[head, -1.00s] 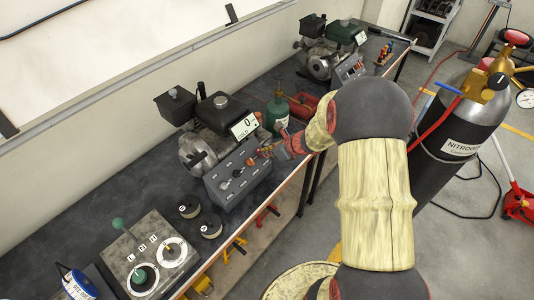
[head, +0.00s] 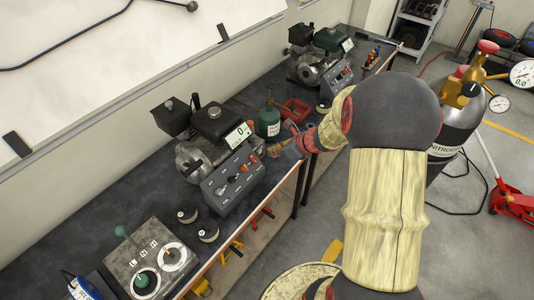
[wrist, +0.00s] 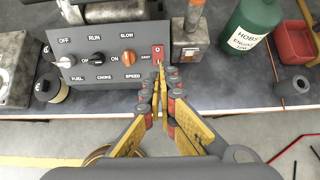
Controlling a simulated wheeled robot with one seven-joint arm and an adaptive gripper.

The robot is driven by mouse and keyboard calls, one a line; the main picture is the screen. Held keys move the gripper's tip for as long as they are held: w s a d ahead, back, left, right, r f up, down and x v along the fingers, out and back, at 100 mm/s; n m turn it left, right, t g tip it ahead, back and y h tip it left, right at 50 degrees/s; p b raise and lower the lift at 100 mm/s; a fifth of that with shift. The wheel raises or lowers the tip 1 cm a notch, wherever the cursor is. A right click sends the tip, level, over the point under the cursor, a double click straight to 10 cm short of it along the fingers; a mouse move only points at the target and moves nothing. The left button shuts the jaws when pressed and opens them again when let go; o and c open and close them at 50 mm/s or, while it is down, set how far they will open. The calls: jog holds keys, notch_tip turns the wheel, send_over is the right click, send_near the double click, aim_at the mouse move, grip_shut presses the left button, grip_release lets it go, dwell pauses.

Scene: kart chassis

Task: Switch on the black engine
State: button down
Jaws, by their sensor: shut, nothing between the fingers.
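The black engine (head: 214,122) stands on the bench with a grey control panel (head: 226,188) in front of it and a display reading 0. In the wrist view the panel (wrist: 110,82) carries a pale fuel lever (wrist: 65,62), a black choke knob (wrist: 98,59), an orange speed knob (wrist: 128,57) and a red switch plate (wrist: 158,49) at its right end. My gripper (wrist: 159,72) is shut and empty, its tips just in front of the red plate; I cannot tell whether they touch. In the head view my gripper (head: 277,150) is beside the panel's right end, partly hidden.
A green bottle (head: 269,122) and a red bin (head: 296,109) stand right of the engine. A box with dials and a green lever (head: 150,262) sits at front left. A nitrogen cylinder (head: 455,135) stands on the floor.

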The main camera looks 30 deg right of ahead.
jog(key=shift+v, duration=1.3)
jog(key=b, duration=0.3)
jog(key=shift+s+d+g, duration=0.1)
jog(key=shift+g, duration=0.3)
jog(key=b, duration=0.6)
send_near(257, 161)
jog(key=x, duration=0.7)
